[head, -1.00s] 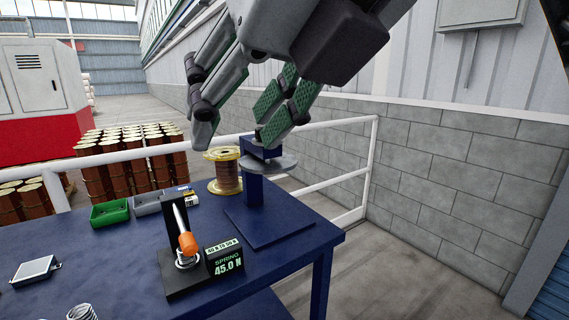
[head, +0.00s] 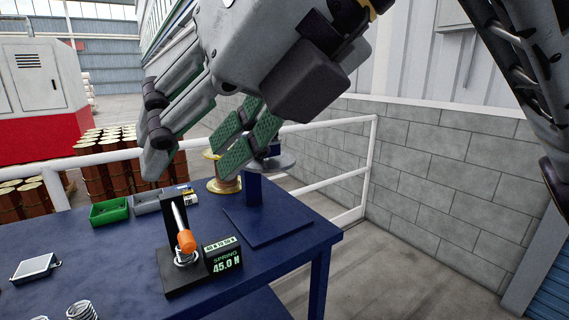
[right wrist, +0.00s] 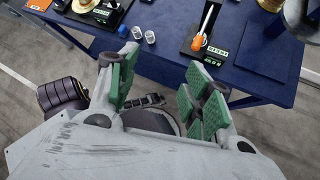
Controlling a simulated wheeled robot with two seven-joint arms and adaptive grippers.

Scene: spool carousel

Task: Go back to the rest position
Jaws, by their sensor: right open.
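My right gripper (head: 200,158) is large in the upper middle of the head view, above the blue table (head: 90,250). Its green-padded fingers are apart, with nothing between them. In the right wrist view the open fingers (right wrist: 161,90) point toward the table edge, with floor visible between and below them. A copper-coloured spool (head: 226,184) with yellowish flanges stands at the back of the table, partly hidden by a finger. Beside it is a blue stand (head: 254,190) with a grey disc (head: 275,162); its top is partly hidden. My left gripper is not in view.
A spring tester (head: 184,240) with an orange grip and a "45.0 N" display (head: 225,258) stands on the table. Green (head: 109,211) and grey bins lie behind it. White railing (head: 340,185) and a block wall (head: 440,180) are beyond. Floor beside the table is clear.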

